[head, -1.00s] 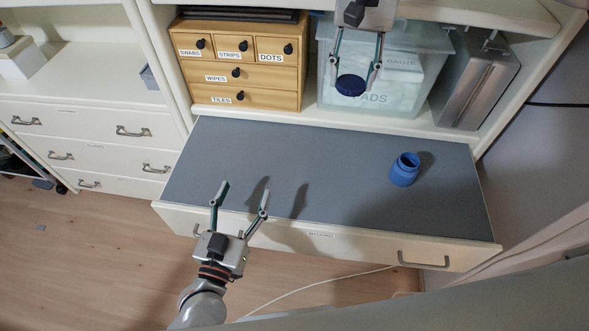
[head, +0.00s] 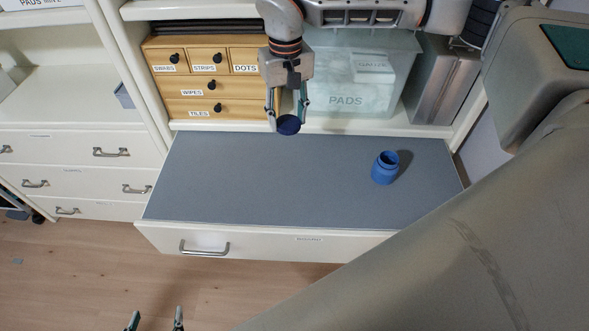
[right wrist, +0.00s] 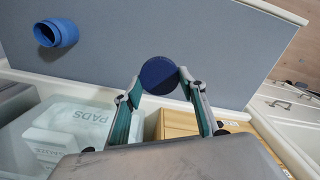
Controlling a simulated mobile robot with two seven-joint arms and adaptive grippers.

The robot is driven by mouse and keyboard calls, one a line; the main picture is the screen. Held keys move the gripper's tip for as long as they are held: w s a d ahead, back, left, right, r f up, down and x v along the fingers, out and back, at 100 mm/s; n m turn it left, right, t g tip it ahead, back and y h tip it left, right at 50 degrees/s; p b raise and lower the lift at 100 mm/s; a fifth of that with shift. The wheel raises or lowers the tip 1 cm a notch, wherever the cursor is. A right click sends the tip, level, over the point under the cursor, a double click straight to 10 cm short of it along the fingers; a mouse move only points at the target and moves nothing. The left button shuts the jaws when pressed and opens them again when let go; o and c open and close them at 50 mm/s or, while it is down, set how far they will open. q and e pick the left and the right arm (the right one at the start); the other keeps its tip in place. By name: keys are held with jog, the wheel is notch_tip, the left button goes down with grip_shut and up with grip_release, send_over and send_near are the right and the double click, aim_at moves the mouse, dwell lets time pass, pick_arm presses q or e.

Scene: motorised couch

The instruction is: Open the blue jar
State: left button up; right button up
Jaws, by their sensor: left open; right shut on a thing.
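The blue jar (head: 385,170) stands upright on the grey surface of the pulled-out drawer, its mouth open and no lid on it. It also shows in the right wrist view (right wrist: 57,33). My right gripper (head: 287,114) is shut on the dark blue lid (head: 289,126), held above the drawer's back edge, well left of the jar. In the right wrist view the lid (right wrist: 158,75) sits between the two fingertips. My left gripper (head: 155,321) is open and empty at the bottom edge of the head view, with only its fingertips showing.
Behind the drawer (head: 250,185) stand a wooden box of small drawers (head: 200,87), a clear bin marked PADS (head: 345,115) and a grey metal case (head: 437,85). The grey surface around the jar is clear. My own arm covers the lower right.

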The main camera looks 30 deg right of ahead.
aim_at(289, 172)
notch_tip(289, 172, down, 18)
jog(key=shift+f, duration=0.1)
dwell(0.4)
jog(key=o, duration=0.8)
jog(key=shift+f, duration=0.15)
jog(key=o, duration=0.4)
notch_tip(289, 172, up, 12)
jog(key=shift+r, duration=0.2)
